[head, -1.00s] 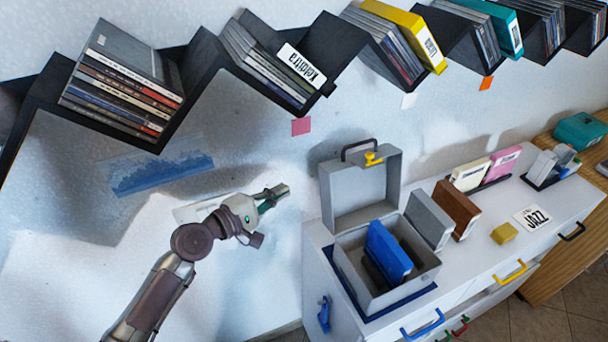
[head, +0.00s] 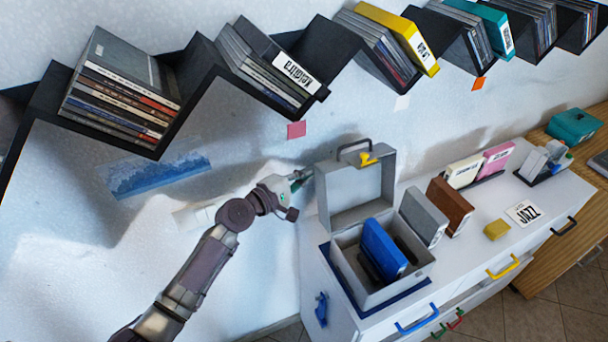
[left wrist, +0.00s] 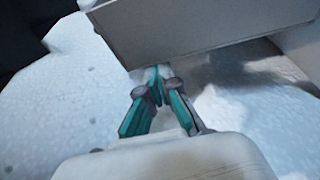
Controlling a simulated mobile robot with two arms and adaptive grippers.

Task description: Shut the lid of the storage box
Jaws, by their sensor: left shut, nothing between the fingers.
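The grey storage box (head: 385,292) stands on the left end of the white cabinet, on a dark blue mat (head: 408,299). Its lid (head: 355,192) is open and stands upright at the back, with a dark handle and a yellow latch (head: 369,159) on top. A blue case (head: 384,247) and darker items are inside the box. My left gripper (head: 306,174) is shut and empty at the left edge of the lid, partly hidden near it. In the left wrist view the shut fingertips (left wrist: 158,78) are close to a grey panel (left wrist: 190,25); I cannot tell whether they touch. My right gripper is not in view.
A grey case (head: 424,216) and a brown case (head: 450,206) stand right of the box. A yellow block (head: 496,229) and a JAZZ card (head: 523,212) lie farther right. A zigzag wall shelf (head: 190,90) with discs hangs above.

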